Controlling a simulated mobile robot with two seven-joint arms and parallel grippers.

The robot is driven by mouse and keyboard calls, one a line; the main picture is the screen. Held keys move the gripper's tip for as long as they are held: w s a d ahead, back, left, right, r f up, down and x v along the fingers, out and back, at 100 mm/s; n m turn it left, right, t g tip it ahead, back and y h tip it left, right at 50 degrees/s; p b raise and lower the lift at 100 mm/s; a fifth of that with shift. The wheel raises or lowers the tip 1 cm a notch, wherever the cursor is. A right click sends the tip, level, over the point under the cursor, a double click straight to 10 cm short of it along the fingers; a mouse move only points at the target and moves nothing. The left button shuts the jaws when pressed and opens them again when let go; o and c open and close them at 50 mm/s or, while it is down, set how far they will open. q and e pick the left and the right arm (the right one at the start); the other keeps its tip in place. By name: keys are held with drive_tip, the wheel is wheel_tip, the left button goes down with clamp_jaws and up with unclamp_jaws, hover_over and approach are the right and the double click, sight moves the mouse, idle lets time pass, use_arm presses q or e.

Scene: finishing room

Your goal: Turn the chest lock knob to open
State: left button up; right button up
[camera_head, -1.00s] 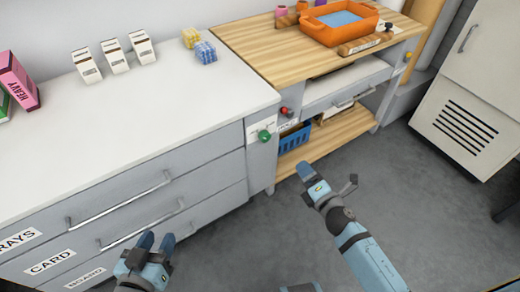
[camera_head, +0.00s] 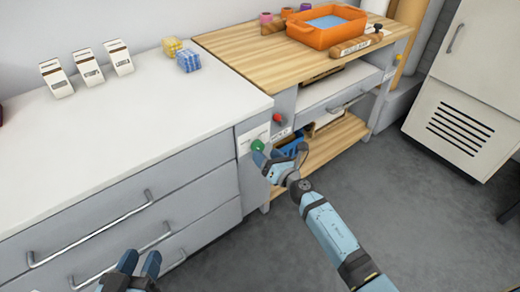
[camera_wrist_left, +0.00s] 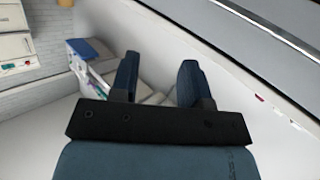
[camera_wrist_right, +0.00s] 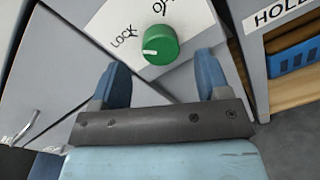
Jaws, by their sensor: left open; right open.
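The chest (camera_head: 100,180) is grey with a white top and several drawers with bar handles. Its green lock knob (camera_head: 257,145) sits on a white plate on the front, near the right corner. In the right wrist view the knob (camera_wrist_right: 160,44) has a white mark pointing towards "LOCK"; the second word is partly cut off. My right gripper (camera_head: 279,162) is open just in front of the knob, which shows beyond and between its fingertips, apart from them. My left gripper (camera_head: 140,265) is open and empty in front of the lower drawers.
A wooden-topped bench (camera_head: 250,45) stands right of the chest, with a red knob (camera_head: 277,118) on its front and an orange tray (camera_head: 326,28) on top. A blue basket (camera_head: 292,143) is on its lower shelf. A white cabinet (camera_head: 465,80) stands at right. The floor between is clear.

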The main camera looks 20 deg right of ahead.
sight(260, 149)
drive_tip(key=x, duration=0.2)
drive_tip(key=shift+w+a, duration=0.1)
drive_tip(key=shift+w, duration=0.3)
use_arm(q)
drive_tip(key=shift+w+d+r+t+h, duration=0.1)
drive_tip(key=shift+d+r+t+h, duration=0.15)
drive_tip(key=shift+r, duration=0.35)
use_arm(e)
drive_tip(key=shift+w+a, duration=0.2)
drive_tip(key=shift+w, duration=0.4)
drive_tip(key=c, duration=0.9)
